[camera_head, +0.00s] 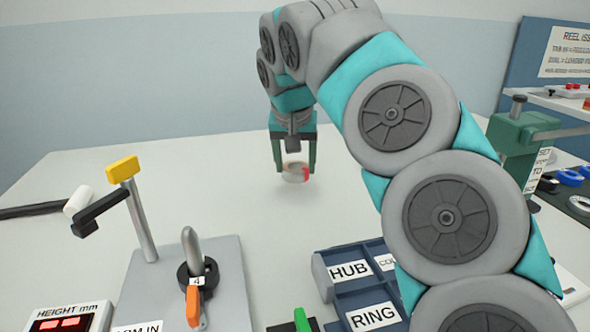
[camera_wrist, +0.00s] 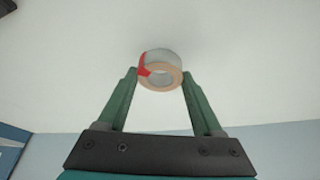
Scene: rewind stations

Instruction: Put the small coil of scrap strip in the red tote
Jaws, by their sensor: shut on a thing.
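My gripper (camera_head: 296,168) is shut on a small pale ring-shaped coil (camera_head: 294,177) with a brown inner core and a red patch on its side. In the wrist view the coil (camera_wrist: 165,66) sits between the two green fingertips (camera_wrist: 159,76), its open hole facing the camera. The coil is over the pale table toward the back; I cannot tell whether it touches the surface. No red tote shows in either view.
A post with a yellow top (camera_head: 122,168) and a grey plate with a spindle (camera_head: 190,240) stand at left front. A blue tray labelled HUB and RING (camera_head: 325,275) is at front centre. A green device (camera_head: 520,140) stands at right. The table's back left is clear.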

